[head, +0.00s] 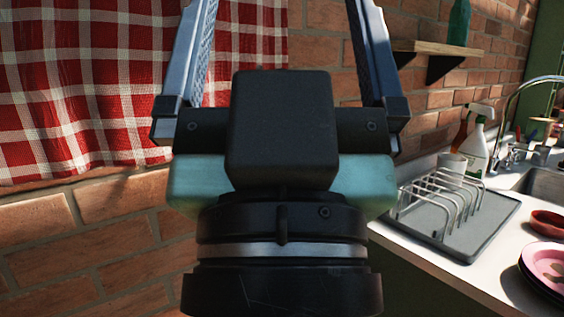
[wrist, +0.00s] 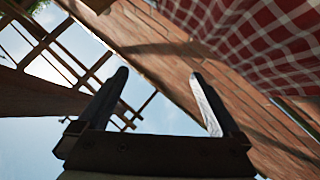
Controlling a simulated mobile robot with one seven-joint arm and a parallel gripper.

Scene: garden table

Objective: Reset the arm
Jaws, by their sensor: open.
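My gripper (wrist: 158,92) is open and empty in the wrist view, with its two fingers wide apart. Beyond the fingers are sky, wooden beams and a brick wall. In the head view my gripper (head: 280,45) is large and close in the middle, with its fingers pointing up and their tips cut off by the top edge. It touches nothing that I can see.
A red checked cloth (head: 90,80) hangs on the brick wall (head: 90,235) at left. At right, a counter (head: 440,280) holds a dish rack (head: 450,215), a spray bottle (head: 476,147), a red bowl (head: 547,223) and pink plates (head: 545,265). A shelf (head: 438,48) carries a green bottle (head: 459,22).

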